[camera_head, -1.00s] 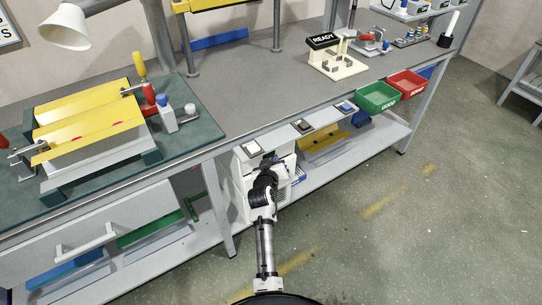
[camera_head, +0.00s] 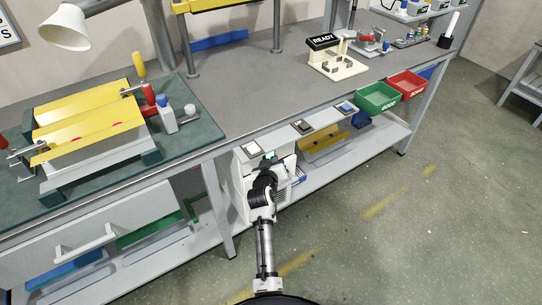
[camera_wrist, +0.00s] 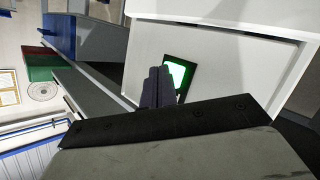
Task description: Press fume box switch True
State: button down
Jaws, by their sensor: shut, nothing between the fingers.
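The white fume box (camera_head: 241,190) stands under the bench, behind my arm. In the wrist view its pale face (camera_wrist: 215,50) carries a switch (camera_wrist: 177,75) with a dark square frame and a brightly lit green-white centre. My gripper (camera_wrist: 160,72) is shut and empty, its dark fingertips at the left edge of the lit switch and covering part of it. I cannot tell whether they touch it. In the head view my gripper (camera_head: 270,166) is at the front of the box, mostly hidden by my wrist, with a small green glow (camera_head: 272,156) just above it.
A table leg (camera_head: 219,210) stands left of my arm. Green (camera_head: 377,97) and red (camera_head: 407,84) bins hang to the right. The floor at right is clear.

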jog(key=shift+s+d, duration=0.35)
jog(key=shift+s, duration=0.15)
jog(key=shift+p, duration=0.3)
jog(key=s+d+p, duration=0.3)
jog(key=s, duration=0.2)
jog(key=shift+d+p, duration=0.25)
jog(key=shift+p, duration=0.15)
